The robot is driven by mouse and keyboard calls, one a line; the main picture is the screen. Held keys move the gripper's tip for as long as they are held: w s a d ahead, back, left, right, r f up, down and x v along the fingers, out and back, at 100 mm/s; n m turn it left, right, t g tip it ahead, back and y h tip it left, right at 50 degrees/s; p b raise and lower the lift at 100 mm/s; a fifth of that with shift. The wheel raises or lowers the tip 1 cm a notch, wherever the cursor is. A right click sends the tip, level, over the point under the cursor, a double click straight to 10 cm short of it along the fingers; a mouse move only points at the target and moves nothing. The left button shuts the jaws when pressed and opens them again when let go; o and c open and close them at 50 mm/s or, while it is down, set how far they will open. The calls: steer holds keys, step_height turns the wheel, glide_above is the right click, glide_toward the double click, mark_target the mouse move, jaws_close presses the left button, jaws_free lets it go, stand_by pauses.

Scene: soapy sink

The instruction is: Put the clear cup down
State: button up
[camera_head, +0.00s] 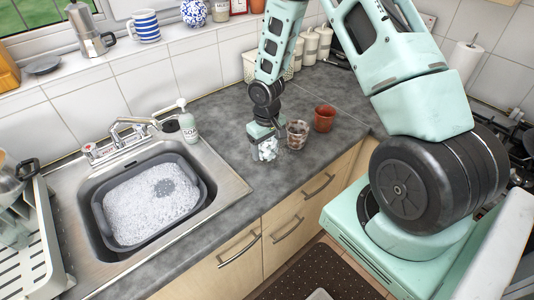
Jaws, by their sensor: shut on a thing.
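My gripper (266,138) points down over the grey worktop, to the right of the sink. It is shut on a small, whitish, see-through thing with foam patches, which I take as the clear cup (267,151). The cup is low, at or just above the worktop near its front edge. I cannot tell whether its base touches the surface. The fingers and the cup's upper part are hard to make out at this size.
A brownish patterned cup (297,134) stands close to the right of my gripper, and a red-brown cup (324,118) stands beyond it. A soap bottle (188,124) stands behind the sink basin (93,205), which holds a tub (203,186) of suds. Worktop left of my gripper is clear.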

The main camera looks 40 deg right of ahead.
mark_target(266, 155)
steer(key=shift+f+p, duration=0.4)
steer(key=shift+f, duration=1.5)
steer(key=shift+f, duration=0.15)
steer(key=o, duration=1.1)
